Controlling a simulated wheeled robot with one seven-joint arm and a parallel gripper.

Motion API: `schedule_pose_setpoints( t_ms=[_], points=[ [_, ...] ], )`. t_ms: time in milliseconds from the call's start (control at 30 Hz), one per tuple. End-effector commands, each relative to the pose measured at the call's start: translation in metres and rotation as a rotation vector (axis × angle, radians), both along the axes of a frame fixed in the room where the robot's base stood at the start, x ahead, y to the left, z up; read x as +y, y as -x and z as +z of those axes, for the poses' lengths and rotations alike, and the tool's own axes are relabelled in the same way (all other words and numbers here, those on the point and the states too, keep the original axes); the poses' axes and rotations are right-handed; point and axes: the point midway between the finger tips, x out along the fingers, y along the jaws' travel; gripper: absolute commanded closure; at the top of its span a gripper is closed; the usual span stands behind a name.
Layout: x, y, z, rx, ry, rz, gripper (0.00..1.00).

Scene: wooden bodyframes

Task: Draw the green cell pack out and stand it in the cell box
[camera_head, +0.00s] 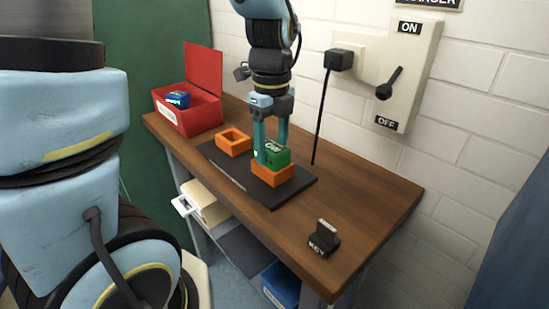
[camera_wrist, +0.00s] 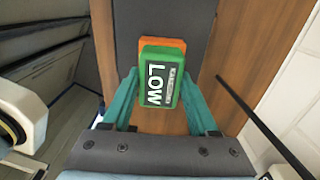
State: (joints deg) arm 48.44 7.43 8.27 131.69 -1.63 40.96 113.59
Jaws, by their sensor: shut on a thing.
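The green cell pack (camera_head: 277,156) sits upright in the front orange holder (camera_head: 272,175) on the dark mat. In the wrist view the pack (camera_wrist: 162,82) shows a label reading LOW, with the orange holder (camera_wrist: 165,43) behind it. My gripper (camera_head: 270,152) points down, and its teal fingers are shut on the pack's two sides. The red box (camera_head: 197,115), likely the cell box, stands with its lid open at the table's far left end. A blue pack (camera_head: 178,99) is inside it. How deep the green pack sits in the holder is hidden.
A second, empty orange holder (camera_head: 234,141) stands on the dark mat (camera_head: 264,192), left of the first. A black KEY block (camera_head: 324,238) is near the front edge. A lever switch panel (camera_head: 395,80) is on the wall, with a black cable (camera_head: 321,115) hanging beside my gripper.

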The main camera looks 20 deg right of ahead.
Motion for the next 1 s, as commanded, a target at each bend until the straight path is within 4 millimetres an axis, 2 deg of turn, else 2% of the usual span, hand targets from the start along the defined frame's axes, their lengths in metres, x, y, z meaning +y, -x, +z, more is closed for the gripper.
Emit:
schedule_pose_setpoints(
  t_ms=[67,433,1000],
  points=[
    [0.0000,0.0000,0.0000,0.000,0.000,0.000,0.60],
    [0.0000,0.0000,0.0000,0.000,0.000,0.000,1.00],
    [-0.0001,-0.0002,0.0059,0.000,0.001,0.000,1.00]
  ],
)
